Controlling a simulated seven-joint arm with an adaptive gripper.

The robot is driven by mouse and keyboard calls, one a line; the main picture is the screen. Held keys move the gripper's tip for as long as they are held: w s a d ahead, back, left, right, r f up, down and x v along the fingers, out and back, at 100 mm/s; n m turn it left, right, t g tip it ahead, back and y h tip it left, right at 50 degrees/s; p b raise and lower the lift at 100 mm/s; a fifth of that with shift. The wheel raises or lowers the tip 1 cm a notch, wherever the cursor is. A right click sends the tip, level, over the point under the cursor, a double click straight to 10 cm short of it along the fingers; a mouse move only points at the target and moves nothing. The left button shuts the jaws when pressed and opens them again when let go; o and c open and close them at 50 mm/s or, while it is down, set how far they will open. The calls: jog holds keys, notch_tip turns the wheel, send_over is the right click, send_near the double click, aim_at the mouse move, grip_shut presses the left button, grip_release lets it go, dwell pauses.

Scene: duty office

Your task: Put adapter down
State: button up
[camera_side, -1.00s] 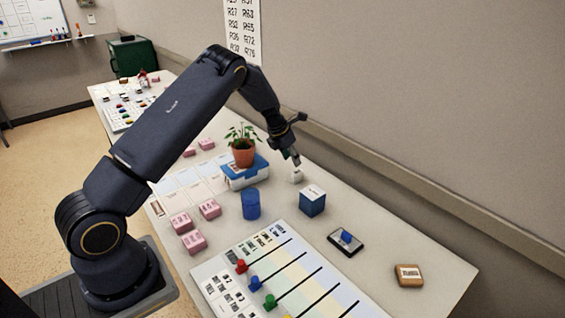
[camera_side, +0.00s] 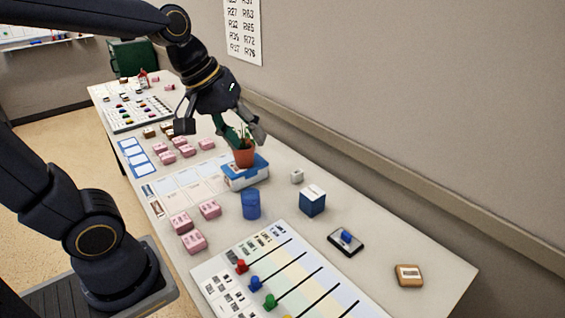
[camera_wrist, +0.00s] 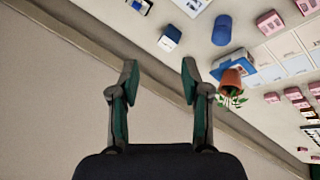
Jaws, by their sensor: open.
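The adapter appears to be the small white block (camera_side: 297,176), resting on the table behind the blue box and to the right of the plant. My gripper (camera_side: 221,130) is open and empty, raised above the table to the left of the adapter and near the potted plant. In the wrist view my gripper (camera_wrist: 159,72) shows two spread fingers with only wall and table edge between them. I cannot make out the adapter there; a finger may hide it.
A potted plant (camera_side: 244,157) stands on a blue-and-white container (camera_side: 246,179), close to my gripper. A blue cup (camera_side: 250,205), blue box (camera_side: 312,202), dark tray (camera_side: 346,243) and brown block (camera_side: 408,275) stand nearer. The wall (camera_side: 400,120) runs along the table's right edge.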

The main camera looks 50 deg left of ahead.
jog(key=s+f+m+y, duration=0.1)
jog(key=s+m, duration=0.6)
jog(key=shift+s+d+f+t, duration=0.15)
jog(key=shift+s+d+t, duration=0.05)
jog(key=shift+s+t, duration=0.15)
